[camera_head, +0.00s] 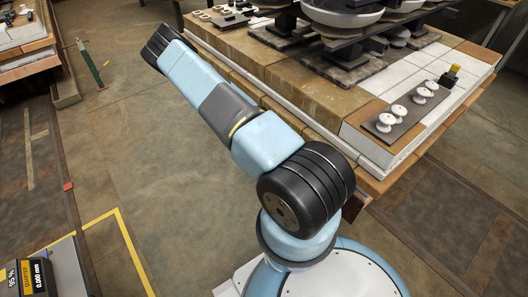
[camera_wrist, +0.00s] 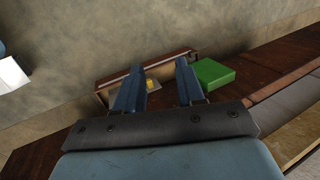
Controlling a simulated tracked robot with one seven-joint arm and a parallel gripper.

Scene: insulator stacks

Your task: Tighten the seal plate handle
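My gripper (camera_wrist: 160,82) shows in the wrist view with its two blue-grey fingers apart and no object clearly held between them. Beyond the fingers lies a brown-edged tray or frame (camera_wrist: 108,84) with a small yellow piece (camera_wrist: 152,85) in the gap; I cannot tell what it is. I cannot clearly make out a seal plate handle in either view. In the head view a small yellow-topped fitting (camera_head: 452,72) stands at the right end of the platform. My gripper does not show in the head view.
The stone-edged platform (camera_head: 300,92) carries dark insulator stacks (camera_head: 345,45) and a grey plate (camera_head: 408,118) with several white knobs. A green block (camera_wrist: 213,73) lies right of my fingers in the wrist view. A display box (camera_head: 42,280) stands at lower left. Floor left of my arm is mostly clear.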

